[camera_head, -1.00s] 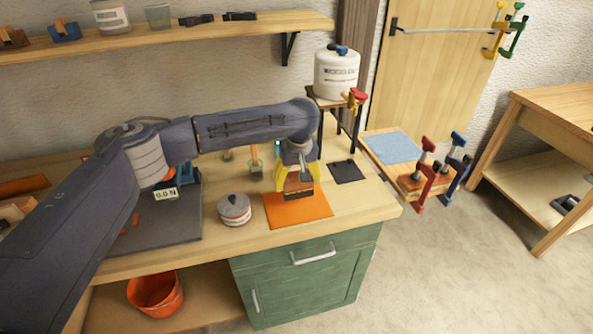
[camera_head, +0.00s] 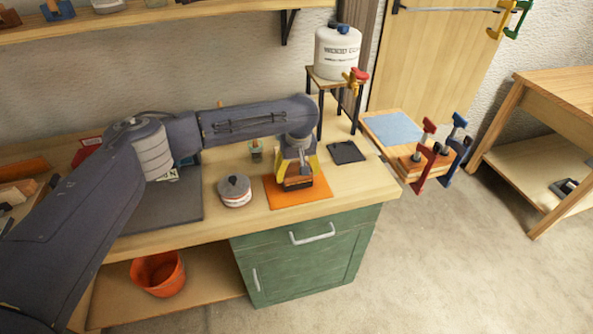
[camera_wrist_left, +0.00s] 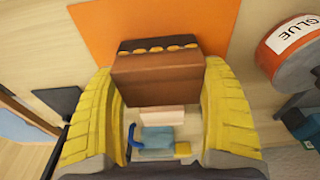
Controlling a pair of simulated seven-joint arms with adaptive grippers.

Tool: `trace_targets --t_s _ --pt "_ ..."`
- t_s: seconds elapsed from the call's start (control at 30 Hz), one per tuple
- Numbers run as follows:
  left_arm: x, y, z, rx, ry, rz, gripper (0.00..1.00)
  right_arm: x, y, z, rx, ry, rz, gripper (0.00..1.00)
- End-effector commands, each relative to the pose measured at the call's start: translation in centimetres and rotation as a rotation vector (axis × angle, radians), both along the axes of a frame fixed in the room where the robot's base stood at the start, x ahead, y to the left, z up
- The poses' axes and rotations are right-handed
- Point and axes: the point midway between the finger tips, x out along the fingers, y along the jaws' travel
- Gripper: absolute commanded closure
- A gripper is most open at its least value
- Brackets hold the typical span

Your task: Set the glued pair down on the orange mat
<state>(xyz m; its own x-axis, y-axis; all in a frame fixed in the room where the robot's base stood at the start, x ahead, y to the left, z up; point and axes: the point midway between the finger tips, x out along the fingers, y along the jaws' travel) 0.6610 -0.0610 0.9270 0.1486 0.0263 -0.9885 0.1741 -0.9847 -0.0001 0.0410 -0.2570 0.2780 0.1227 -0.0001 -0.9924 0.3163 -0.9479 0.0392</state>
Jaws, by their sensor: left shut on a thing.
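The glued pair (camera_head: 298,183) is a reddish-brown block with a dark strip along its lower edge. In the left wrist view the pair (camera_wrist_left: 158,75) shows a row of orange spots on the dark strip at its far edge. My left gripper (camera_head: 297,170), with yellow fingers, is shut on it from both sides. In the wrist view the fingers (camera_wrist_left: 160,88) flank the block. The pair is over the orange mat (camera_head: 313,198), low down; I cannot tell whether it touches. The mat (camera_wrist_left: 105,35) extends beyond the block in the wrist view. My right gripper is not in view.
A round glue tin (camera_head: 235,190) stands just left of the mat; its label shows in the wrist view. A dark square pad (camera_head: 346,152) lies to the right. A shelf stand with a white container (camera_head: 338,52) rises behind. Clamps (camera_head: 440,155) stand on the right-hand board.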

Motion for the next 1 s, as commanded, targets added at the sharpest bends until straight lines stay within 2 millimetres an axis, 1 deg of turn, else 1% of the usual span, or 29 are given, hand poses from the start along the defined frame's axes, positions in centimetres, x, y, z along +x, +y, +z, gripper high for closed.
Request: trace_targets --t_s 0.27,0.97,1.0 --pt "0.0 0.0 -0.1 0.000 0.000 0.000 0.48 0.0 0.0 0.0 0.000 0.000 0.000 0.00" --pt "0.0 0.0 -1.3 0.000 0.001 0.001 0.48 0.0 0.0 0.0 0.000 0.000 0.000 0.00" --pt "0.0 0.0 -1.2 -0.001 0.001 0.001 0.18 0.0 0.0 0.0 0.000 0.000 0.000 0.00"
